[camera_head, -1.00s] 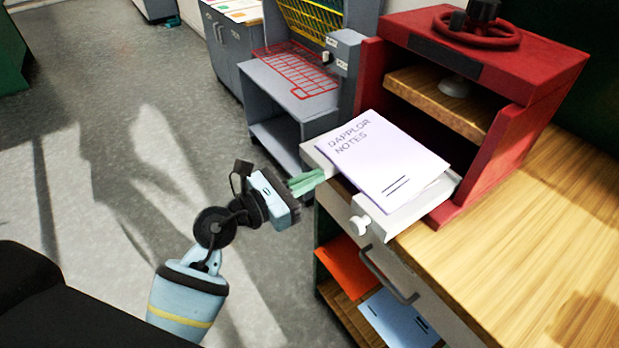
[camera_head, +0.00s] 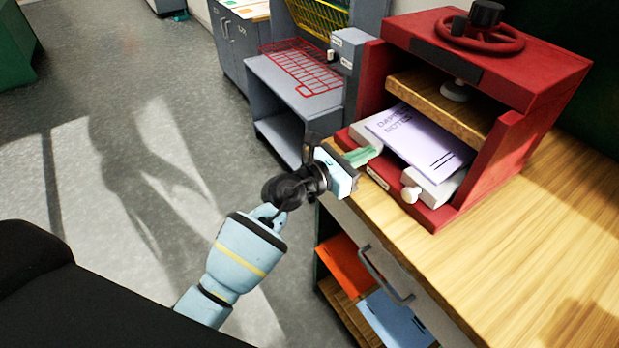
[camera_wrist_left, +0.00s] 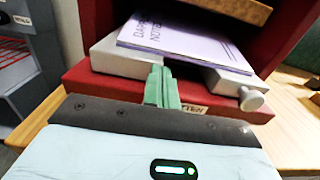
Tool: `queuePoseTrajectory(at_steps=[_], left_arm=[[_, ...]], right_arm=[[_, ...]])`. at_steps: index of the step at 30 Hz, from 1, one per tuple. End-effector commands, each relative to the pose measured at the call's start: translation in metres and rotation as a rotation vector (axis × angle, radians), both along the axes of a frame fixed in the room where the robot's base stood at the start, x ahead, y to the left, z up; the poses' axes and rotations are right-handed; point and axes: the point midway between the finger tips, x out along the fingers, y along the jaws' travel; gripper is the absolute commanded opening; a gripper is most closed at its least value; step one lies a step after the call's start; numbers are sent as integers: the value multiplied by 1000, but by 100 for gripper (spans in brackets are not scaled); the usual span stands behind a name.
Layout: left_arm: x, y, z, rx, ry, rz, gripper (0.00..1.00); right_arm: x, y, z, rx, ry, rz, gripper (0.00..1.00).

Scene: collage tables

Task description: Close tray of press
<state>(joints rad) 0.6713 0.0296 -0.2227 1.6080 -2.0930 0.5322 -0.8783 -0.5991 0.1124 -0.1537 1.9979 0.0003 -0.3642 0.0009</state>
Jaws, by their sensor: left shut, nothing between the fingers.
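The red press (camera_head: 487,62) stands on the wooden table, with a dark-knobbed wheel on top and a wooden plate (camera_head: 440,100) inside. Its pale tray (camera_head: 441,188) lies mostly inside the press, its front near the red base's front edge. A lilac booklet (camera_head: 420,140) lies on the tray. The tray's white knob (camera_head: 409,195) faces front. My left gripper (camera_head: 363,156) is shut and empty, its green fingertips at the tray's front left of the knob. The fingers also show against the tray front in the left wrist view (camera_wrist_left: 161,86). My right gripper is not in view.
A grey stand with a red grid (camera_head: 300,81) is left of the press. Below the tabletop are a drawer handle (camera_head: 385,277) and a shelf with orange (camera_head: 344,258) and blue (camera_head: 396,318) items. The wooden tabletop (camera_head: 520,250) is clear at front right.

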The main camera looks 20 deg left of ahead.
Motion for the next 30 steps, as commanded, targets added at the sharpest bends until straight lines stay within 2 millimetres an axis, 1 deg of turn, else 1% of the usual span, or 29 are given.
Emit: queuePoseTrajectory(at_steps=[1,3,9,24,30], left_arm=[[7,-5,0,0,0,-1,0],[13,-11,0,-1,1,-1,0],[24,-20,0,-1,1,-1,0],[26,-21,0,-1,1,0,0],[26,-12,0,1,1,0,0]], right_arm=[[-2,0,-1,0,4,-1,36],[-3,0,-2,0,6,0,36],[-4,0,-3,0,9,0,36],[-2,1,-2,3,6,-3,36],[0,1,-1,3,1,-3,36]])
